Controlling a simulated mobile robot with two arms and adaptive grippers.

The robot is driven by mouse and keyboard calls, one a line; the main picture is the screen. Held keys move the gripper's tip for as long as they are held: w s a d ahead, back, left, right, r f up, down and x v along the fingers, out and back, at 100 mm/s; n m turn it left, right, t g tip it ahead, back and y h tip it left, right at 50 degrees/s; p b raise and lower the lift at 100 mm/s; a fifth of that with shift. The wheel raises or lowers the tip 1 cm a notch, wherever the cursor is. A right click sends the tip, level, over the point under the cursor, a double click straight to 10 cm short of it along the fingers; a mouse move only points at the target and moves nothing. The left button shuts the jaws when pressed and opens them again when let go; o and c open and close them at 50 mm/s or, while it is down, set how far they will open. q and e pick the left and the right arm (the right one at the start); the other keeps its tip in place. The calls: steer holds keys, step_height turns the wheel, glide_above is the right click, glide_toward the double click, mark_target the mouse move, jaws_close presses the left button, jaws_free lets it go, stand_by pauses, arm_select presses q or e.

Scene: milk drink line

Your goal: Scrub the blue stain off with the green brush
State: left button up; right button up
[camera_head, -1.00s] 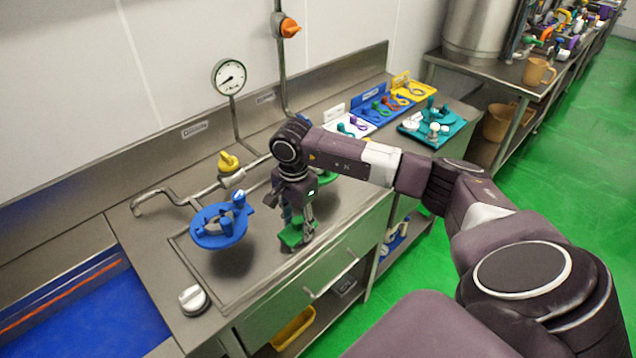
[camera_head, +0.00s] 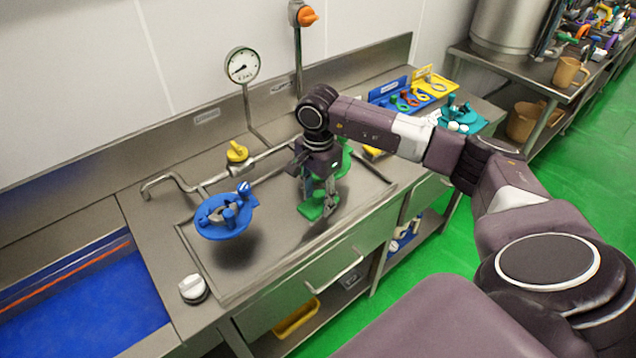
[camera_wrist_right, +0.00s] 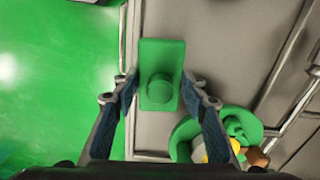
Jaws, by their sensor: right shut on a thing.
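My right gripper (camera_head: 322,190) is shut on the green brush (camera_head: 312,208) and holds it with its block end down, over the front right part of the steel sink top (camera_head: 270,262). In the right wrist view the green brush (camera_wrist_right: 172,48) shows as a long block with a round handle between the two fingers (camera_wrist_right: 160,95). I cannot tell whether the brush touches the steel. No blue stain can be made out; the gripper and brush hide some of the surface. My left gripper is not in view.
A blue round part with upright pieces (camera_head: 222,228) sits left of the brush. A green round part (camera_wrist_right: 185,140) with yellow and brown bits lies near the gripper. A tap (camera_head: 165,180), yellow valve (camera_head: 237,152) and white knob (camera_head: 193,288) stand around. Bare steel lies between.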

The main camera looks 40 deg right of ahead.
mark_target(319, 192)
steer(key=shift+d+r, duration=0.1)
steer(key=shift+r, duration=0.5)
steer(key=shift+d+r+p, duration=0.15)
steer(key=shift+r+p, duration=0.5)
steer(key=shift+r, duration=0.55)
